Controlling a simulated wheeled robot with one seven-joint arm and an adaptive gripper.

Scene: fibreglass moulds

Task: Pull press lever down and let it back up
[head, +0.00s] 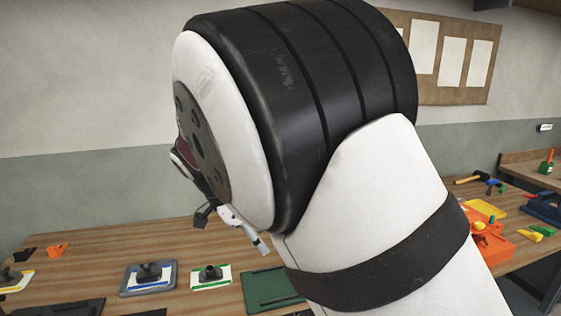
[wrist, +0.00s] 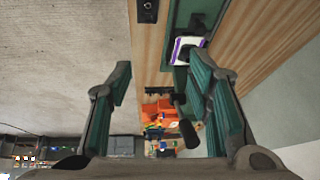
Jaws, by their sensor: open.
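In the wrist view, my gripper (wrist: 165,88) is open, with a green-padded finger on each side and nothing held between the pads. A dark rod with a thick, rounded grip (wrist: 187,130) shows between the fingers, nearer the right one. It looks like the press lever's handle, but I cannot tell for sure or see whether it touches a finger. In the head view my own arm fills the middle and hides the press and lever. Only a small part of my gripper (head: 202,216) shows past the wrist, above the bench.
Orange parts (head: 484,240) and a hammer (head: 470,180) lie at right. The wrist view shows a purple-edged plate (wrist: 175,54).

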